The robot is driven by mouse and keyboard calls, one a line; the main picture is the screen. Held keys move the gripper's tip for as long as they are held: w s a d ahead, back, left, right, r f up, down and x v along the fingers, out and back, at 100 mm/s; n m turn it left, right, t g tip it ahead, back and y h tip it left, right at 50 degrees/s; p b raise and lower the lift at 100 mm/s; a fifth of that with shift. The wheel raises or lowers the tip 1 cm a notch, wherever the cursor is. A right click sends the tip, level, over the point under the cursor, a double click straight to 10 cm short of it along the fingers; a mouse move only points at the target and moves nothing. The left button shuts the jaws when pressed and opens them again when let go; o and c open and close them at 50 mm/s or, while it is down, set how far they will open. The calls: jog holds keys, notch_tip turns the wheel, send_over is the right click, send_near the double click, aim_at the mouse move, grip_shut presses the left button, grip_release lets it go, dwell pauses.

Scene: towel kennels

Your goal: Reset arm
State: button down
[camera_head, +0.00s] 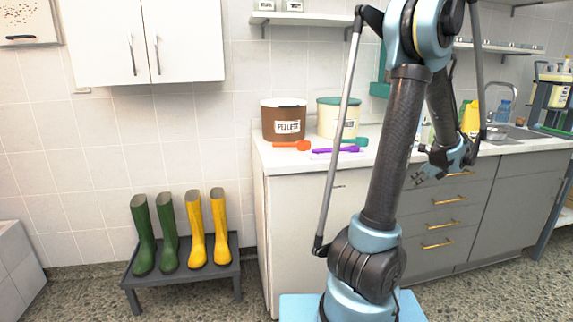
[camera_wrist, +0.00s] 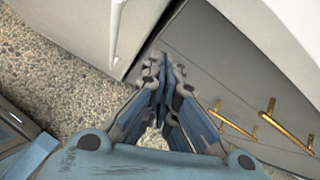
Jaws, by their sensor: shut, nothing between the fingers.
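My gripper (camera_head: 422,176) hangs at the end of my folded arm, in front of the grey drawer cabinet, right of the middle in the head view. In the wrist view my gripper (camera_wrist: 160,85) shows with its blue-grey fingers together and nothing between them. It points down past the cabinet front toward the speckled floor and touches nothing that I can see.
A white counter (camera_head: 285,160) bears a brown pellet tub (camera_head: 284,118), a cream tub (camera_head: 330,128), an orange scoop (camera_head: 291,145) and a purple scoop (camera_head: 335,150). Brass handles (camera_head: 440,226) stick out from the drawers. Green and yellow boots (camera_head: 196,232) stand on a low rack at left.

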jog(key=s+a+r+n+g, duration=0.1)
jog(key=s+a+n, duration=0.2)
jog(key=a+n, duration=0.35)
jog(key=s+a+r+n+g, duration=0.1)
jog(key=s+a+n+g, duration=0.2)
jog(key=a, duration=0.7)
jog(key=s+a+r+n, duration=0.1)
jog(key=s+a+n, duration=0.3)
jog(key=a, duration=0.5)
jog(key=s+a+f+n+g+h, duration=0.1)
jog(key=s+a+f+n, duration=0.2)
jog(key=s+n, duration=0.5)
jog(key=s+a+f+n+h, duration=0.1)
jog(key=s+a+f+n, duration=0.3)
jog(key=s+a+n, duration=0.2)
jog(key=s+n, duration=0.2)
jog(key=s, duration=0.2)
jog(key=shift+s+g, duration=0.3)
jog(key=shift+g, duration=0.1)
jog(key=shift+d, duration=0.15)
